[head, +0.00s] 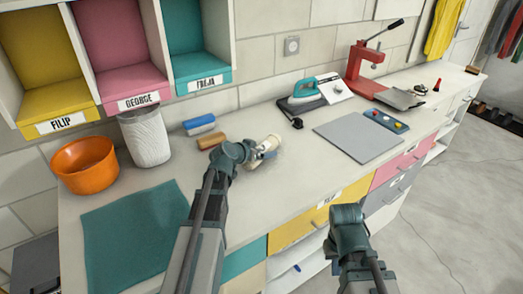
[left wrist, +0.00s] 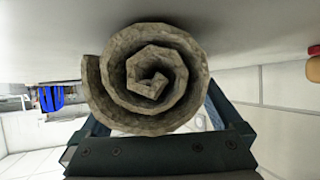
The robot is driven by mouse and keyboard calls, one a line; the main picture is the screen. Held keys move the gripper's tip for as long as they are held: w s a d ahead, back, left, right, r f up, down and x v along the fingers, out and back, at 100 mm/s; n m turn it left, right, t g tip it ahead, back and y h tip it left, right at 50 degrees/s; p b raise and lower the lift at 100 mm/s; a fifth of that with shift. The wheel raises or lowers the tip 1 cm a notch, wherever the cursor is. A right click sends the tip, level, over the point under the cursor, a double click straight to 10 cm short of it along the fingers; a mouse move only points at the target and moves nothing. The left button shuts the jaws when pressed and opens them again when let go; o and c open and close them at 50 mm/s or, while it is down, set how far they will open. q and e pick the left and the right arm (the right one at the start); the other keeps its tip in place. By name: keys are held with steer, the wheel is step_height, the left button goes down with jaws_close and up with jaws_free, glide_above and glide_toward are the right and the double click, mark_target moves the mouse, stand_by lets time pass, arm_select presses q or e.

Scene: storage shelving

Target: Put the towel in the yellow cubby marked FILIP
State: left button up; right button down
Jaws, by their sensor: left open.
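The yellow cubby labelled FILIP (head: 57,100) is at the upper left in the head view and looks empty. A rolled beige towel (head: 269,144) lies on the counter at my left gripper (head: 258,154). In the left wrist view the towel (left wrist: 148,80) shows its spiral end between the spread fingers of my left gripper (left wrist: 155,125). The fingers are open around it; whether they touch it I cannot tell. My right gripper (head: 346,215) is in front of the counter drawers, away from the towel; its fingertips are hidden.
A blue roll (head: 199,124) and a brown roll (head: 211,141) lie left of the towel. An orange bowl (head: 85,165), a white basket (head: 145,138) and a flat teal cloth (head: 135,235) are further left. An iron (head: 301,93), a grey board (head: 358,138) and a red press (head: 366,70) stand right.

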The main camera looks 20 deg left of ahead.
arm_select(q)
steer(key=shift+r, duration=0.25)
steer(key=p+v, duration=0.5)
steer(key=v, duration=0.5)
steer(key=shift+s+r, duration=0.15)
steer(key=shift+s, duration=0.05)
steer(key=shift+s+a+r+p, duration=0.1)
steer(key=shift+s+a+p, duration=0.05)
steer(key=shift+s+p, duration=0.15)
steer(key=shift+s+a+r+p, duration=0.1)
steer(key=shift+s+r+p, duration=0.1)
steer(key=shift+s, duration=0.15)
steer(key=shift+c, duration=0.3)
